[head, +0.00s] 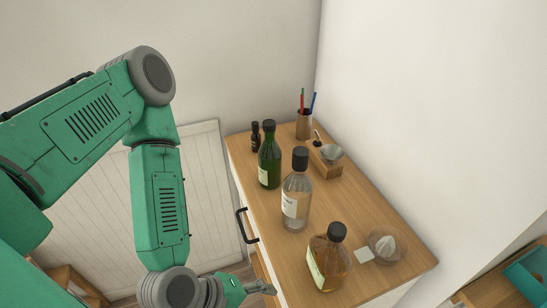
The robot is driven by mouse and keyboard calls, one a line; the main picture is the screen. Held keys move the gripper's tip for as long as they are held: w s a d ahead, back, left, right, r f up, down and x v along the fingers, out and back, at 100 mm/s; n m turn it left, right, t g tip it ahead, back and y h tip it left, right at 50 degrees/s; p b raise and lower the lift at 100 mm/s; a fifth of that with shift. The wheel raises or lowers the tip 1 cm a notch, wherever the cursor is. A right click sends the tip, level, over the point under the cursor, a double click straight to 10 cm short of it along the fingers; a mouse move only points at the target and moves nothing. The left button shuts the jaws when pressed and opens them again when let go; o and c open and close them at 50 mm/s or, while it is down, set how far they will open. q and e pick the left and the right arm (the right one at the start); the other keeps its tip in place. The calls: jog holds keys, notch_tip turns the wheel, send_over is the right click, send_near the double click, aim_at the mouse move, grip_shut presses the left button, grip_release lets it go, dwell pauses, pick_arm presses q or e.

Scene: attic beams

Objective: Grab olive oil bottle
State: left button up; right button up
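Several bottles stand upright on a wooden-topped cabinet (345,188). One is dark green glass with a black cap and a pale label (269,160). A clear bottle (297,197) with a black cap stands in front of it. A squat amber bottle (329,258) is nearest. A tiny dark bottle (255,137) is at the back left. Labels are too small to read, so I cannot tell which holds olive oil. My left arm comes in from the left; its gripper (260,286) is low by the cabinet's front, apart from all bottles and partly visible. My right gripper is not in view.
A pen cup (304,124) and a wooden block with a metal bowl (327,160) stand at the back. A glass juicer (387,246) and a white square (364,255) lie at right. A black handle (246,226) juts from the cabinet front. A wall runs along the right.

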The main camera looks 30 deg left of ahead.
pick_arm(q)
notch_tip(320, 180, up, 5)
jog(key=w+n+t+p, duration=0.1)
jog(key=w+n+p, duration=0.1)
jog(key=n+t+y, duration=0.6)
jog(key=n+t, duration=0.5)
jog(key=n, duration=1)
send_near(265, 128)
jog(key=w+b, duration=0.1)
jog(key=w, duration=0.1)
jog(key=w+b, duration=0.3)
jog(key=shift+w+a+f, duration=0.1)
jog(key=shift+w+a, duration=0.15)
jog(key=shift+w, duration=0.15)
jog(key=w, duration=0.1)
jog(key=w+p, duration=0.1)
jog(key=w, duration=0.3)
jog(key=shift+w+d, duration=0.2)
jog(key=shift+d, duration=0.1)
jog(key=shift+w, duration=0.25)
jog(key=shift+a, duration=0.1)
grip_shut()
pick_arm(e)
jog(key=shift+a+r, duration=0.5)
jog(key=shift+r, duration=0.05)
